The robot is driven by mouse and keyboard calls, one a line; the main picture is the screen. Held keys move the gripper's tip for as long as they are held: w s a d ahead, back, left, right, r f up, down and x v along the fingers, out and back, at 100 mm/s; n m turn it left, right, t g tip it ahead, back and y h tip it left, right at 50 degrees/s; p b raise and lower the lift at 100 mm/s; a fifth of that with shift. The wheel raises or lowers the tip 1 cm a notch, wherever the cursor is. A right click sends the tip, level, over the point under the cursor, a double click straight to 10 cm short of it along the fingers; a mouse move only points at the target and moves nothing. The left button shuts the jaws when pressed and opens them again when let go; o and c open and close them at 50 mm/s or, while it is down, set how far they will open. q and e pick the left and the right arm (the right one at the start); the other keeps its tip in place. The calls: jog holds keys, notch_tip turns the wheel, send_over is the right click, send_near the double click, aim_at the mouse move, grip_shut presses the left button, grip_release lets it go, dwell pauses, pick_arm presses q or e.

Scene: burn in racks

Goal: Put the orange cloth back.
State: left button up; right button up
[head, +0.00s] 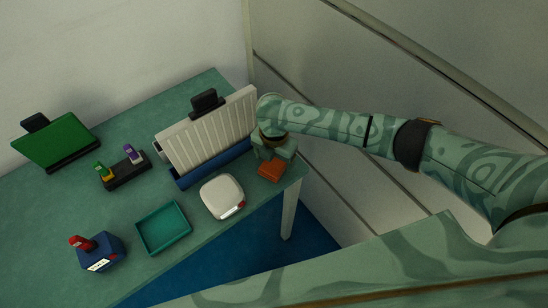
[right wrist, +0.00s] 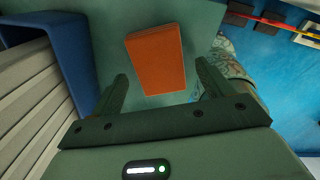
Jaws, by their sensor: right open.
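The orange cloth (head: 271,171) is a folded rectangular block lying on the green table near its right end. In the right wrist view the cloth (right wrist: 156,59) lies flat just ahead of the fingertips. My right gripper (head: 268,158) hangs over the table right by the cloth. In the right wrist view its two fingers (right wrist: 160,80) are spread apart, with nothing between them but the near part of the view to the cloth. My left gripper does not show.
A white ribbed rack (head: 208,130) in a blue base (head: 215,164) stands close left of my right gripper. A white rounded device (head: 221,195), a teal tray (head: 164,228), a dark blue box (head: 101,252), a black holder (head: 125,172) and a green panel (head: 57,141) occupy the table.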

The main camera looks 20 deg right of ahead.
aim_at(274, 164)
notch_tip(274, 164, up, 12)
jog(key=p, duration=0.4)
jog(key=shift+f, duration=0.15)
